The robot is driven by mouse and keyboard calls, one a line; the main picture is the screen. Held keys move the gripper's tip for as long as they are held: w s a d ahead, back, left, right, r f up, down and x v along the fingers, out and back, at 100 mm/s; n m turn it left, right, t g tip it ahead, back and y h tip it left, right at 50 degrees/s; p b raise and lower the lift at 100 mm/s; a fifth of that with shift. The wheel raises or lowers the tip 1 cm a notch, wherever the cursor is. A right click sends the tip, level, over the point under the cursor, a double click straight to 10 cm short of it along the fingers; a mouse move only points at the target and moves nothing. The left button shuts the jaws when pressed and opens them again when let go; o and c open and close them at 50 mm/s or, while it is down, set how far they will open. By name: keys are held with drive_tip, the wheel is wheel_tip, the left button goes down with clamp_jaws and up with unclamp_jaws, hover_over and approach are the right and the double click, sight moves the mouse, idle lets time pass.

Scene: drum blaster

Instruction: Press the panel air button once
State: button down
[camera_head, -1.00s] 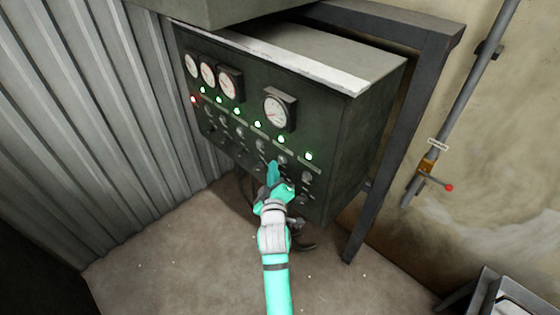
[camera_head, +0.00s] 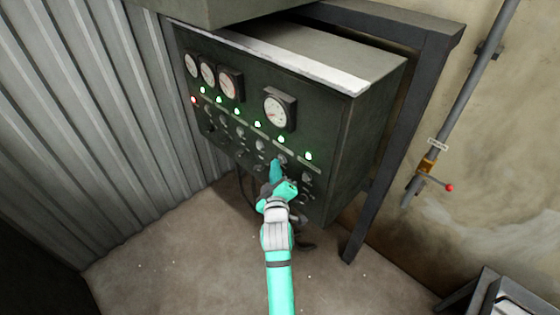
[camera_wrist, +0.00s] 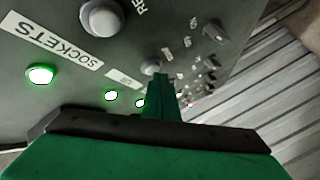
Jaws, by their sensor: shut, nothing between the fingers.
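The dark control panel (camera_head: 240,125) carries rows of small knobs and buttons under gauges and green lamps. My gripper (camera_head: 275,168) is shut and empty, its tip in front of the lower right part of the panel, by the knob rows. In the wrist view the shut fingers (camera_wrist: 163,88) point at a round knob or button (camera_wrist: 152,66) just beyond the tip. I cannot tell whether they touch. A small label (camera_wrist: 122,78) beside it is too blurred to read, so I cannot tell which control is the air button.
A larger round button (camera_wrist: 101,17) and a "SOCKETS" label (camera_wrist: 50,45) lie left of my fingers. Gauges (camera_head: 278,109) sit above the lamps. A dark frame leg (camera_head: 375,190) stands right of the panel, and a corrugated wall (camera_head: 100,110) left.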

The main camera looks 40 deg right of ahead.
drive_tip(key=shift+d, duration=0.25)
drive_tip(key=shift+a, duration=0.1)
idle(0.5)
drive_tip(key=shift+a, duration=0.75)
drive_tip(key=a, duration=0.5)
drive_tip(key=shift+s, duration=0.25)
idle(0.7)
